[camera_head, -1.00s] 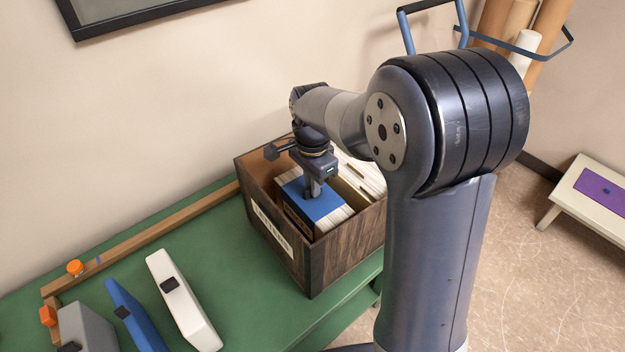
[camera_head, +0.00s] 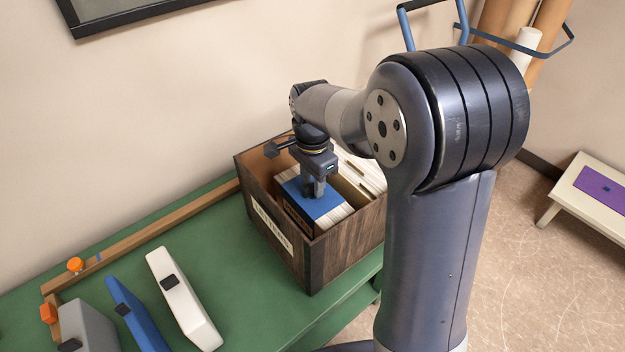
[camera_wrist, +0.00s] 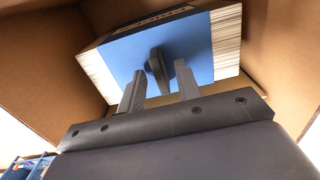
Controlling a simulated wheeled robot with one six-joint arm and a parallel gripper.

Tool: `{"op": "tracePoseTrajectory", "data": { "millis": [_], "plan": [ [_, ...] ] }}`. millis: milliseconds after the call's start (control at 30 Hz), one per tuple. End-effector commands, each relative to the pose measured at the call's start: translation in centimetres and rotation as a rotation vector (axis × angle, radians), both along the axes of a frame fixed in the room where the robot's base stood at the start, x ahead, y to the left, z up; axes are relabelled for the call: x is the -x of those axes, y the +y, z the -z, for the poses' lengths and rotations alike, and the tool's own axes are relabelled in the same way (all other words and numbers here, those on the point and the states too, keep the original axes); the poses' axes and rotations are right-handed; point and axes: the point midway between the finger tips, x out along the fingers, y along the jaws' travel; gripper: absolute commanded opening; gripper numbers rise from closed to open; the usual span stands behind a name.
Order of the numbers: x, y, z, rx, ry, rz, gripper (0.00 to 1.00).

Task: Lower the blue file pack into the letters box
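The blue file pack (camera_head: 327,206) is inside the wooden letters box (camera_head: 342,250), in the part nearest the labelled front, with its blue face up. It also shows in the wrist view (camera_wrist: 197,38), with brown box walls (camera_wrist: 272,45) around it. Its dark grip tab (camera_wrist: 160,68) stands between my fingers. My gripper (camera_wrist: 160,72) is open, with a visible gap on each side of the tab. In the head view my gripper (camera_head: 315,190) points down just over the pack. The pack's underside is hidden.
Cream files (camera_head: 362,178) fill the back right of the box. On the green bench (camera_head: 240,285) lie a white pack (camera_head: 182,298), another blue pack (camera_head: 135,315) and a grey pack (camera_head: 88,325). A wooden rail (camera_head: 150,232) runs along the wall. A low table (camera_head: 570,195) stands at right.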

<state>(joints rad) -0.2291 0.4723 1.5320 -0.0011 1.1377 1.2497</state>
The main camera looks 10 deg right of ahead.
Motion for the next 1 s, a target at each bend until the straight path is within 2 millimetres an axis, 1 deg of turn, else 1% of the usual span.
{"op": "tracePoseTrajectory", "data": {
  "millis": [167, 1000],
  "plan": [
    [0.0, 0.0, -0.8, -0.001, -0.001, 0.0, 0.32],
    [0.0, 0.0, -6.8, -0.001, -0.001, 0.0, 0.32]
  ]
}}
